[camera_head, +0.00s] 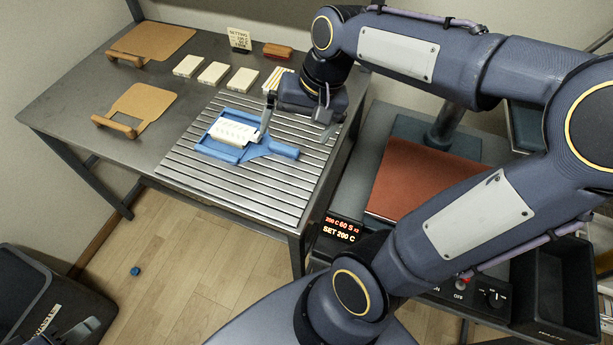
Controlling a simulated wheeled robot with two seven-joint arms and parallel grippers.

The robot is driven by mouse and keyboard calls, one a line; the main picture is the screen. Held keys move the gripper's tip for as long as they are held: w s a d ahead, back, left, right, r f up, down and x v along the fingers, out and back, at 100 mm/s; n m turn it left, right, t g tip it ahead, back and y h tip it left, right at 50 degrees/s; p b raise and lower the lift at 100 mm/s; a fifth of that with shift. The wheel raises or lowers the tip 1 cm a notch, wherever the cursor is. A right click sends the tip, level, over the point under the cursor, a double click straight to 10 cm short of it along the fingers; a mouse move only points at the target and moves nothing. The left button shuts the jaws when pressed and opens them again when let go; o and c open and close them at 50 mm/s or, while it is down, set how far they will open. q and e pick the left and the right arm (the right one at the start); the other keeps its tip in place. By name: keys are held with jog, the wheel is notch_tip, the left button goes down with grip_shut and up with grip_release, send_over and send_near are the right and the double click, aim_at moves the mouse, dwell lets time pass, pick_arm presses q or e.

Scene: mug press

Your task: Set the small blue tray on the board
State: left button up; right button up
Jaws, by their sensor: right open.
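The small blue tray (212,149) lies flat on the slatted metal surface of the table, its handle pointing right. A white slab (234,131) with marks on it rests in the tray. Two tan boards with wooden handles, one far (158,40) and one near (148,103), lie on the table to the left. My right gripper (298,124) is open above the tray's right side, one finger close to the white slab's right end; I cannot tell if it touches. Part of my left gripper (78,332) shows at the bottom left corner; its jaws are unclear.
Several white blocks (213,73) stand in a row behind the slatted surface (230,186). A sign (239,38) and a brown block (278,51) are at the back. A press with a red pad (425,172) stands right. A black bin (40,290) is lower left.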

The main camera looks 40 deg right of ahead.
jog(key=s+a+f+n+t, duration=0.1)
jog(key=s+a+n, duration=0.1)
jog(key=s, duration=0.3)
jog(key=s+a+f+n+t+y, duration=0.1)
jog(key=s+a+n+t, duration=0.1)
jog(key=s, duration=0.3)
jog(key=shift+s+a+f+n, duration=0.35)
jog(key=shift+a+n, duration=0.25)
jog(key=shift+a, duration=0.25)
jog(key=shift+r, duration=0.1)
